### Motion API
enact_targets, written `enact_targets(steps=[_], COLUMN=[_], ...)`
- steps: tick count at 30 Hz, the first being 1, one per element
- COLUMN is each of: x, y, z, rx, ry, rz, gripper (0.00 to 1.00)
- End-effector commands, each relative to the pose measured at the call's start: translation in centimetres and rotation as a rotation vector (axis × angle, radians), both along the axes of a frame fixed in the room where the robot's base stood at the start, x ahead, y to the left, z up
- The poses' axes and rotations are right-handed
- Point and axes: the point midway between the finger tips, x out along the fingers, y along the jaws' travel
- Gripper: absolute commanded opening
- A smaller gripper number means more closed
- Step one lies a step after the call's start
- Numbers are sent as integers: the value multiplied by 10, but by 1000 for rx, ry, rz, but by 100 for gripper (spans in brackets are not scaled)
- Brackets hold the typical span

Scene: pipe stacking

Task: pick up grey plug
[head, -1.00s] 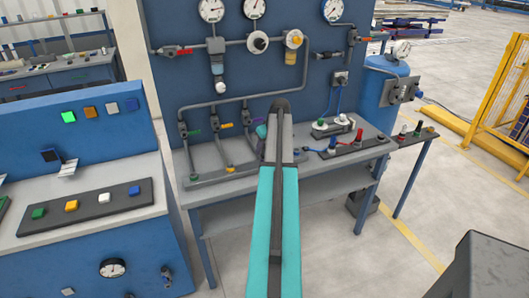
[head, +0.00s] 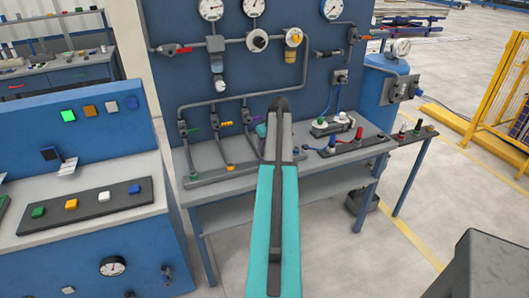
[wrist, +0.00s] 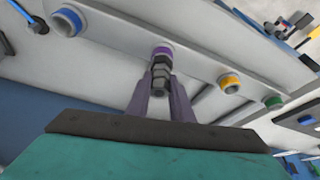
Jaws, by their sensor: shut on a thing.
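The grey plug (wrist: 160,68), a dark grey hexagonal fitting, shows at the centre of the wrist view. My gripper (wrist: 161,84) has its two purple-grey fingers on either side of it and is shut on it. The plug's far end meets or lies just in front of a purple-ringed port (wrist: 161,51) on a pale grey bar (wrist: 195,62). I cannot tell whether it is still seated there. In the head view my own arm hides the plug and most of the gripper.
The bar also carries blue (wrist: 67,21), yellow (wrist: 229,83) and green (wrist: 273,102) ringed ports. A blue panel (head: 290,75) with gauges and pipes stands behind the workbench. A black block with coloured knobs (head: 353,147) lies to the right of my arm.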

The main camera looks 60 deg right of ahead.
Motion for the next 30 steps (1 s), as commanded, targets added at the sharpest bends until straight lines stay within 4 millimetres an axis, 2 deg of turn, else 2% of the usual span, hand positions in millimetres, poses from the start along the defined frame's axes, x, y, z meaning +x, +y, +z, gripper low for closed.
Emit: enact_targets(steps=[13,26,30], x=[0,1,-21], y=[0,0,6], z=[5,36,36], rx=[0,-2,-1], ry=[-1,-1,-1], rz=[0,1,0], gripper=[0,0,0])
